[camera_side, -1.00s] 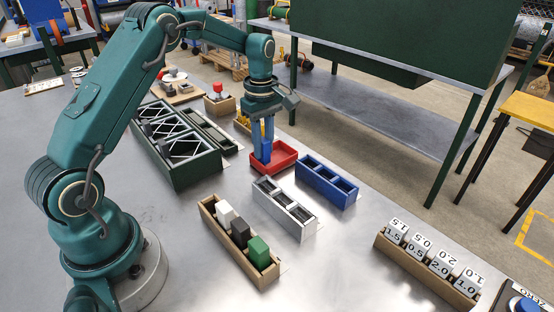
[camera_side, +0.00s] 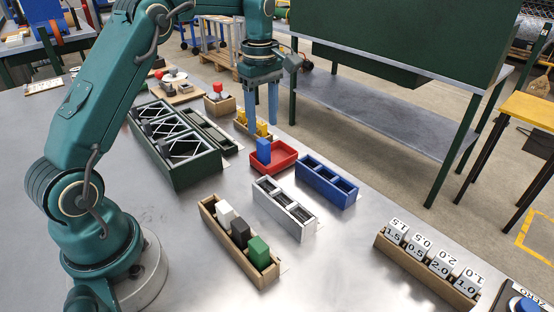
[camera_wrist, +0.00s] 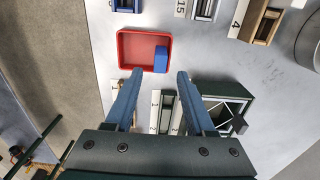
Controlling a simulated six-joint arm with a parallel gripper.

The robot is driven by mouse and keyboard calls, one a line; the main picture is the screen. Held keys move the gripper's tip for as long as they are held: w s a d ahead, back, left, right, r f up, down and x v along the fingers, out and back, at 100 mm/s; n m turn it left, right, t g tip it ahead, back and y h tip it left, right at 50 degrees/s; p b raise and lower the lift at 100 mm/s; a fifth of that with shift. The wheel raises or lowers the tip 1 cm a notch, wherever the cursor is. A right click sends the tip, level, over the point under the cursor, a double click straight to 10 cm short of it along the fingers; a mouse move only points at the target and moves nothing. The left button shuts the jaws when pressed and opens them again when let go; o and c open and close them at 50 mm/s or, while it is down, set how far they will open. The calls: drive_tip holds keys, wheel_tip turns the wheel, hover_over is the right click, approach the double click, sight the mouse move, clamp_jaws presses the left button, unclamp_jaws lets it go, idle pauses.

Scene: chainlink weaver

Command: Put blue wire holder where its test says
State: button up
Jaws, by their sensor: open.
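The blue wire holder (camera_side: 264,150) stands upright in the red tray (camera_side: 284,164), near the tray's left side in the side view. In the wrist view the holder (camera_wrist: 161,59) is at the right side of the red tray (camera_wrist: 130,63). My gripper (camera_side: 263,121) is open and empty above and behind the tray, clear of the holder. In the wrist view its two blue fingers (camera_wrist: 159,73) are apart, with nothing between them. A blue rack with slots (camera_side: 326,181) stands right of the tray, and a grey rack (camera_side: 285,207) stands in front of it.
A wooden rack (camera_side: 239,240) holds white, black and green blocks. A green crate (camera_side: 178,145) with latticed tops stands left. Yellow pieces (camera_side: 262,129) sit in a holder behind the tray. Numbered white blocks (camera_side: 430,256) stand front right. The table between is clear.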

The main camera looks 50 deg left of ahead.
sight(264, 140)
drive_tip(key=s+d+r+m+t, duration=0.1)
drive_tip(key=s+d+r+m, duration=0.1)
drive_tip(key=r, duration=0.3)
drive_tip(key=s+d+r+m+t, duration=0.1)
drive_tip(key=s+d+r+m, duration=0.1)
drive_tip(key=r+m, duration=0.15)
drive_tip(key=s+d+f+m+t, duration=0.1)
drive_tip(key=s+d+f+m, duration=0.1)
drive_tip(key=s+m, duration=0.4)
drive_tip(key=s+d+f+m+t, duration=0.1)
drive_tip(key=s+d+m+t, duration=0.1)
drive_tip(key=s+d+m, duration=0.3)
drive_tip(key=shift+s+d+f+m+t, duration=0.35)
drive_tip(key=shift+s+m, duration=0.4)
drive_tip(key=shift+s, duration=1.6)
